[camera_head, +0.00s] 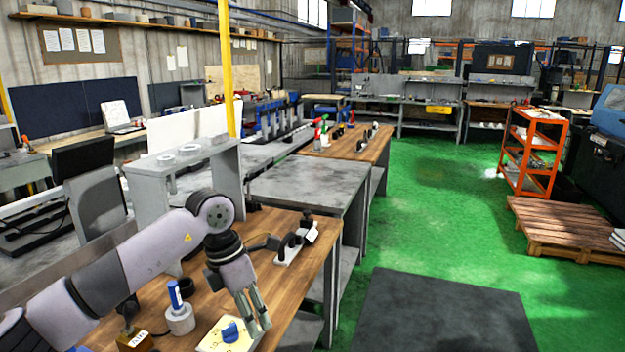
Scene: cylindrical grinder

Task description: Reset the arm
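My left arm comes in from the lower left over the wooden workbench (290,285). Its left gripper (258,328) points down near the bench's front edge. Its two fingers look apart, with nothing visible between them. The fingertips are just right of a pale yellow box with a blue knob (231,331); whether they touch it is unclear. My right gripper is not in view.
A grey cylinder with a blue marker-like piece (180,317) and a small brass labelled block (134,340) stand left of the gripper. A white-based fixture (296,244) sits farther back. A dark mat (445,312) lies on the green floor, with a wooden pallet (568,228) beyond.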

